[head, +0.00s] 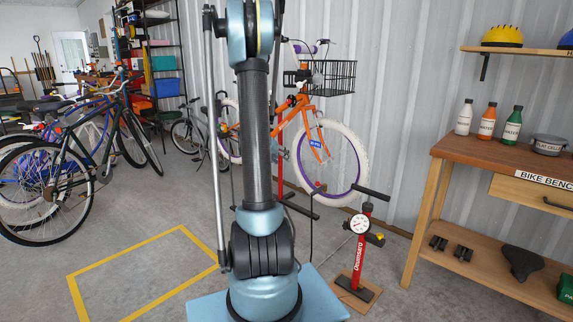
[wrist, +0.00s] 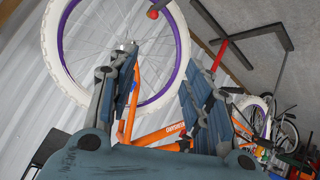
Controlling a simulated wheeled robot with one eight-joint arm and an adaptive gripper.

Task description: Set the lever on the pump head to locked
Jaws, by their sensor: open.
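A red floor pump (head: 360,250) with a round white gauge (head: 360,224) and a black handle stands upright on a small board, right of my arm. A thin dark hose (head: 311,232) runs up beside it. I cannot clearly make out the pump head or its lever.
The orange bike (head: 313,128) with a black basket (head: 333,77) is near the corrugated wall. A wooden workbench (head: 470,150) with bottles stands at right. Several bikes (head: 75,155) stand at left. A yellow-outlined floor patch (head: 145,270) is clear.

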